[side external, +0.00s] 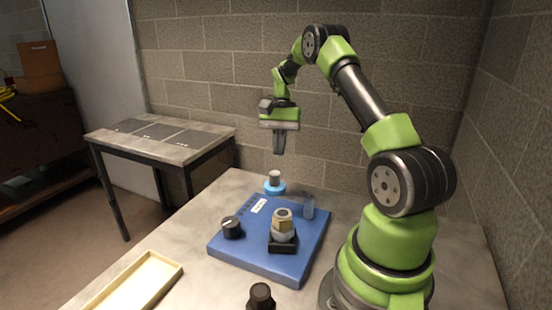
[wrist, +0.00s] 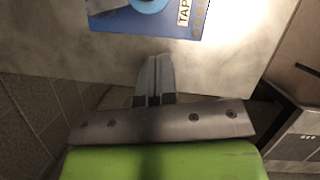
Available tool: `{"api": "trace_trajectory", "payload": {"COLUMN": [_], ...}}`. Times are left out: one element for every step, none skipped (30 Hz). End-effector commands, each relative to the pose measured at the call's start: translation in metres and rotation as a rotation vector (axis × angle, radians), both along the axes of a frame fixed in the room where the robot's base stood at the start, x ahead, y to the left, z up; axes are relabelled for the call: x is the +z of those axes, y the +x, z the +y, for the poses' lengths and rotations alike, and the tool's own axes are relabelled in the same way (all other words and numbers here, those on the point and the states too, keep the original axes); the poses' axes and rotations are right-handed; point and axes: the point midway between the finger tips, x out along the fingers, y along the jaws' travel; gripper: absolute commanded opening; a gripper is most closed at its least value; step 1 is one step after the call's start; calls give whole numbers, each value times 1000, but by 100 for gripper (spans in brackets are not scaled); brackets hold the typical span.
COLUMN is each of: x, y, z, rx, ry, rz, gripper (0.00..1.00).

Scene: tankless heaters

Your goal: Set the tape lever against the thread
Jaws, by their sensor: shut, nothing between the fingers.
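My gripper (side external: 278,152) is shut and empty, pointing down well above the far edge of the blue board (side external: 228,253). Its closed fingers also show in the wrist view (wrist: 158,60). A brass threaded fitting (side external: 283,216) stands upright in a black block on the board. A blue tape ring (side external: 275,190) with a grey post (side external: 274,176) in it is at the board's far corner. The wrist view shows part of the ring (wrist: 149,5) beside a white label reading "TAP" (wrist: 184,12). I cannot tell for sure which part is the tape lever.
On the board are a black knob (side external: 232,228) and a greyish upright tab (side external: 309,208). A shallow wooden tray (side external: 172,264) and a dark knob-like object (side external: 261,297) are on the table in front. A second table (side external: 212,144) stands behind, near a block wall.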

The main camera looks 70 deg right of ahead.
Motion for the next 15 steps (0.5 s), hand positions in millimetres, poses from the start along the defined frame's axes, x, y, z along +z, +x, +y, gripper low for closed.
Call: {"api": "trace_trajectory", "payload": {"x": [-10, -13, -10, -10, -10, -10, -10, -10, -10, -10, -10, -10, -10, -10, -10], "y": [-2, -2, -3, -4, -5, -6, -7, -8, -8, -9, -10, -10, -11, -11, -11], "z": [5, 7, 12, 16, 19, 23, 25, 28, 32, 34, 36, 38, 40, 41, 42], "rx": [1, 0, 2, 2, 2, 2, 2, 2, 2, 2, 3, 3, 3, 2, 2], "ry": [5, 4, 1, 1, 1, 1, 0, 0, 0, 0, -1, -1, -1, -1, -2], "rz": [4, 3, 0, 0, 0, 0, 0, -1, -1, 0, 0, -1, -1, -1, -1], "gripper": [0, 0, 0, 0, 0, 0, 0, 0, 0, 0, 0, 0, 0, 0, 0]}}
